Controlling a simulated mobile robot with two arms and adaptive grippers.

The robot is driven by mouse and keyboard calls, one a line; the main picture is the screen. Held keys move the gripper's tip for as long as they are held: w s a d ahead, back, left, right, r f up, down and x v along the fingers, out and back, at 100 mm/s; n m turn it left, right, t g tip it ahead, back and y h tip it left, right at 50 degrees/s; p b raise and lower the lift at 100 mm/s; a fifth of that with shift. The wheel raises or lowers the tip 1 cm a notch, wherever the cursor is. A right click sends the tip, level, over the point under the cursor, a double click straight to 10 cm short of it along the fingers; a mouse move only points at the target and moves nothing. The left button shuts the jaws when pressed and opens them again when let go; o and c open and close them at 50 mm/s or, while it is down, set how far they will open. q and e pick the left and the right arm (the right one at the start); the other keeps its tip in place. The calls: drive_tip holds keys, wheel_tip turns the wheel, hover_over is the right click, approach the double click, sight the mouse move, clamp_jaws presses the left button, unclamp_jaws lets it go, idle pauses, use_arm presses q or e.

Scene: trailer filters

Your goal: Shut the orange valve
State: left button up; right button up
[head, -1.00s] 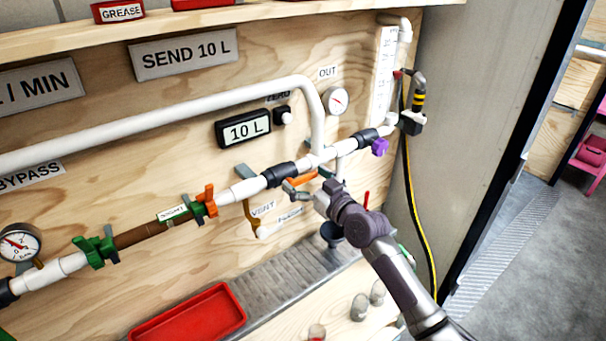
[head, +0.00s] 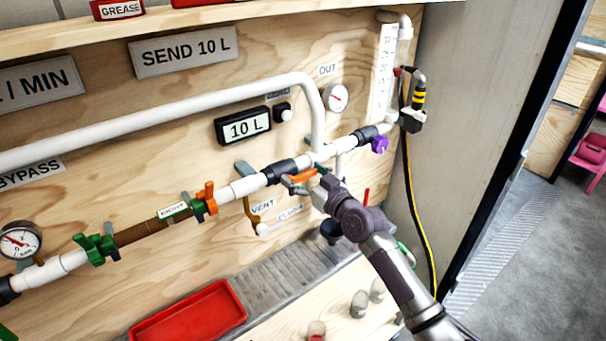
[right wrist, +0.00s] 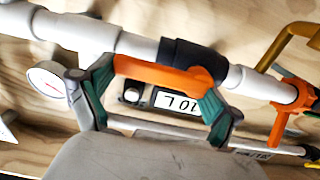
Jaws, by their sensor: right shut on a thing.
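The orange valve's handle (head: 302,177) is a short orange lever below the white pipe, right of a black pipe sleeve. In the right wrist view the orange handle (right wrist: 165,74) lies along the white pipe, close to the black sleeve. My right gripper (head: 300,185) is at the handle. Its two green-padded fingers (right wrist: 158,80) stand at the two ends of the handle, shut on it. In the head view the fingers partly hide the handle and the valve body. My left gripper is not in view.
An orange clamp (head: 206,198) and a green clamp (head: 96,246) sit farther left on the pipe. A purple knob (head: 379,144) is to the right. A display (head: 243,126) reads 10 L. A red tray (head: 188,314) and small glasses stand below.

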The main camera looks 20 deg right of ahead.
drive_tip(key=shift+f+m, duration=0.15)
drive_tip(key=shift+m, duration=0.15)
drive_tip(key=m, duration=0.1)
drive_tip(key=f+m, duration=0.1)
drive_tip(key=m, duration=0.1)
drive_tip(key=shift+m+b, duration=0.3)
drive_tip(key=shift+b, duration=0.05)
drive_tip(key=m, duration=0.1)
drive_tip(key=f+m, duration=0.1)
drive_tip(key=m, duration=0.2)
drive_tip(key=shift+s+a+f+m, duration=0.1)
drive_tip(key=shift+a+f+m, duration=0.1)
drive_tip(key=shift+f+m, duration=0.1)
drive_tip(key=shift+s+a+f+m+p, duration=0.1)
drive_tip(key=shift+a+f+m+p, duration=0.2)
drive_tip(key=shift+m, duration=1.25)
drive_tip(key=shift+s+a+f+m+p, duration=0.15)
drive_tip(key=shift+a+f+m+p, duration=0.2)
drive_tip(key=shift+m, duration=1.15)
drive_tip(key=shift+s+a+f+m+p, duration=0.15)
drive_tip(key=shift+a+m, duration=0.25)
drive_tip(key=shift+m, duration=1.15)
drive_tip(key=o, duration=1.4)
